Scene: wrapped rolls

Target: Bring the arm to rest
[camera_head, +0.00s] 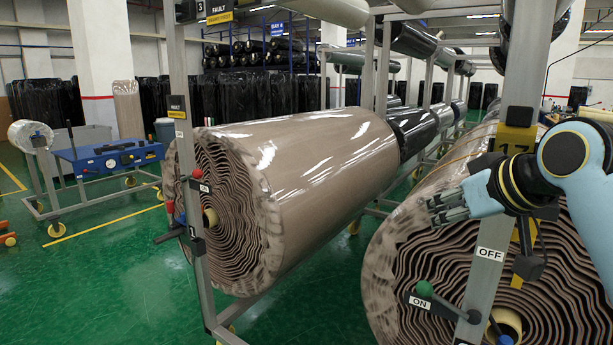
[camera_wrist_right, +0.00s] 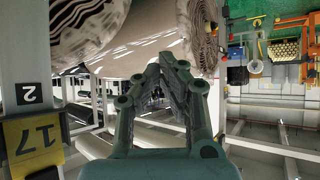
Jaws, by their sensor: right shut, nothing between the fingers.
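My right arm (camera_head: 583,150) comes in from the right edge of the head view, light blue with dark joints. My right gripper (camera_head: 436,209) is raised in front of the near wrapped roll, beside the grey post, and points left. In the right wrist view the gripper (camera_wrist_right: 168,60) has its fingertips together, with nothing held between them. My left arm and gripper do not show.
A large brown wrapped roll (camera_head: 320,165) hangs at centre; another (camera_head: 400,250) is at right. A grey post (camera_head: 497,235) carries ON and OFF labels and a green-knobbed lever (camera_head: 426,289). A blue-topped cart (camera_head: 108,158) stands left. Green floor (camera_head: 110,270) is clear at lower left.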

